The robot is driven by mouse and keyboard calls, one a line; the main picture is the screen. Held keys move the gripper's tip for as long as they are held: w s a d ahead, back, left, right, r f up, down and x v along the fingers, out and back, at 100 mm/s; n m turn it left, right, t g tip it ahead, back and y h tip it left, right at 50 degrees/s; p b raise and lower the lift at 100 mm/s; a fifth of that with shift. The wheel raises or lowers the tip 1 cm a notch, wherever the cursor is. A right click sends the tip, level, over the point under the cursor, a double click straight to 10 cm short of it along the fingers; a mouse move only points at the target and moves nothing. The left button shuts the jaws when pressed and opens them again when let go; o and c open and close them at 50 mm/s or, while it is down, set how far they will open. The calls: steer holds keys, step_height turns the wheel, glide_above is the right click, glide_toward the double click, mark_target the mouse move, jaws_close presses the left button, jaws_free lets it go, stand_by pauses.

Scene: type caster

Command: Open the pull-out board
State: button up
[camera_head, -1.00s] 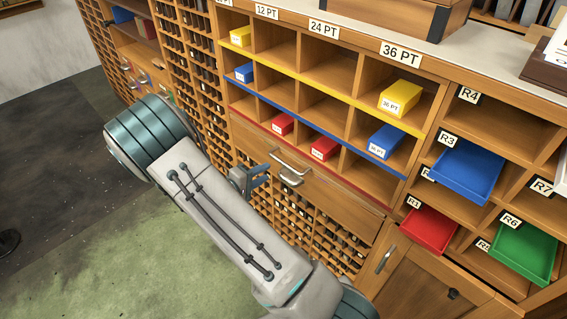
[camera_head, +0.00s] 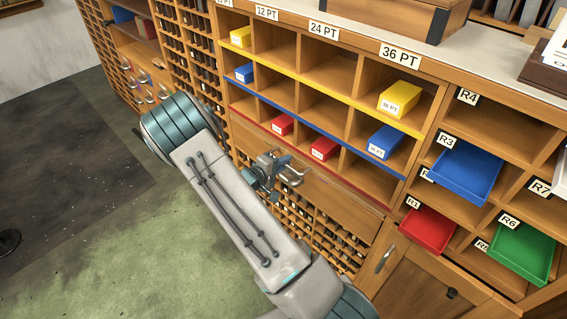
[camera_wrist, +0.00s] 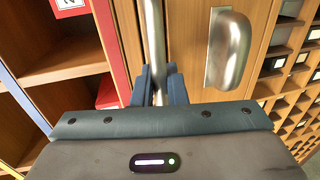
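The pull-out board (camera_wrist: 128,25) is a narrow wooden front just below the red shelf strip. Its long metal bar handle (camera_wrist: 153,35) runs upright in the wrist view and shows partly in the head view (camera_head: 298,174). My gripper (camera_wrist: 157,84) has one dark blue finger on each side of the bar, close against it, and looks shut on it. In the head view, my gripper (camera_head: 272,171) is at the left part of the handle and hides some of it. The board looks flush with the cabinet.
A metal cup pull (camera_wrist: 230,48) sits on the wooden drawer front beside the bar. Above are cubbies with yellow, blue and red boxes (camera_head: 384,141). Small-cell racks (camera_head: 325,228) lie below. The green floor (camera_head: 140,250) in front is clear.

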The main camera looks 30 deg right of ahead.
steer(key=shift+a, duration=0.1)
jaws_close()
steer(key=f+b+v, duration=0.3)
steer(key=v, duration=1.1)
steer(key=a+f+b+v, duration=0.1)
steer(key=f+b+v, duration=0.2)
steer(key=v, duration=1)
steer(key=shift+s+a, duration=0.35)
steer(key=shift+a, duration=0.1)
steer(key=shift+r, duration=0.1)
steer(key=o, duration=0.7)
jaws_free()
steer(key=shift+c, duration=0.2)
steer(key=v, duration=1.3)
steer(key=shift+a, duration=0.4)
steer(key=shift+s, duration=0.15)
